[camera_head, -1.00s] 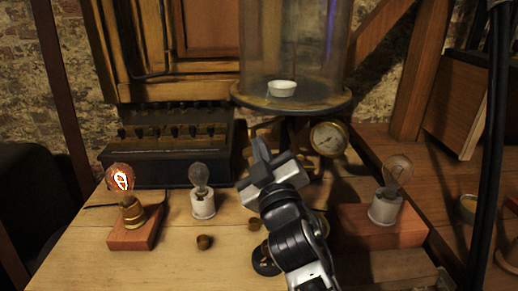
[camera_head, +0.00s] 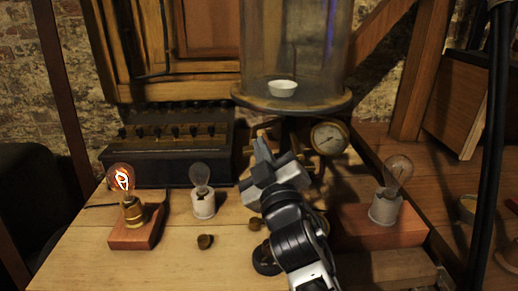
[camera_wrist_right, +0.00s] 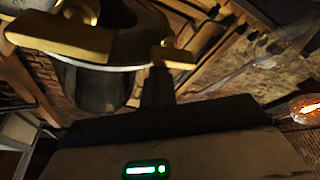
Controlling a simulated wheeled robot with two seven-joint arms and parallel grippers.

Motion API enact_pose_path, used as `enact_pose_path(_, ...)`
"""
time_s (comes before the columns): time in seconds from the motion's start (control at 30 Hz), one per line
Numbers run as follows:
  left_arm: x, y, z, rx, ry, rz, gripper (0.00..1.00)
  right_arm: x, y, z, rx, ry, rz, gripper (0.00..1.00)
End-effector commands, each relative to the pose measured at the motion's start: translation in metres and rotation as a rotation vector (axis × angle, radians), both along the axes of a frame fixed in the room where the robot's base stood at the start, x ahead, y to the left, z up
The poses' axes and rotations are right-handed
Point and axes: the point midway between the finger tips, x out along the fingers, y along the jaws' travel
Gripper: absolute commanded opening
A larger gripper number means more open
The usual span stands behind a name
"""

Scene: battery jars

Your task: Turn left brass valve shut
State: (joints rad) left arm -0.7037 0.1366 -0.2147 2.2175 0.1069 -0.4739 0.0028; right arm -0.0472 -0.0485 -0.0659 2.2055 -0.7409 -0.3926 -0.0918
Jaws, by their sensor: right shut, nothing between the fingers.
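My right gripper (camera_head: 263,148) is shut and empty, reaching under the round plate of the glass bell jar. Brass fittings beneath that plate are dark and partly hidden behind the gripper in the head view. The right wrist view shows a flat brass piece (camera_wrist_right: 62,38) at upper left and a smaller brass piece (camera_wrist_right: 173,56) near the dark fingertip (camera_wrist_right: 157,88). I cannot tell whether finger and brass touch, or which piece is the left valve's handle. My left gripper is out of view.
The glass bell jar (camera_head: 290,45) stands on a round plate (camera_head: 320,104) above a pressure gauge (camera_head: 329,137). A lit bulb (camera_head: 121,178) and two unlit bulbs (camera_head: 200,174) (camera_head: 397,171) stand on the bench. A small brass cap (camera_head: 205,241) lies in front.

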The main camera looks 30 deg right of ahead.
Motion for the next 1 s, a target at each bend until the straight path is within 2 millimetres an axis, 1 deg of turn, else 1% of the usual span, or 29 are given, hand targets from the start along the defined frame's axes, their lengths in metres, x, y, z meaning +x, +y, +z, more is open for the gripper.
enact_pose_path(0.03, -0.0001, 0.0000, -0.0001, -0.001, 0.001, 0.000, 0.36, -0.0002, -0.0031, -0.0045, 0.001, 0.013, -0.008, 0.00)
enact_pose_path(0.4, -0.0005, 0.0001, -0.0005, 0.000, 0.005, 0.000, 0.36, -0.0030, -0.0089, -0.0059, 0.000, 0.012, -0.017, 0.00)
enact_pose_path(1.0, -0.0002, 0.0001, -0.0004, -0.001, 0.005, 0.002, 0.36, -0.0034, -0.0095, -0.0076, 0.000, 0.015, -0.019, 0.00)
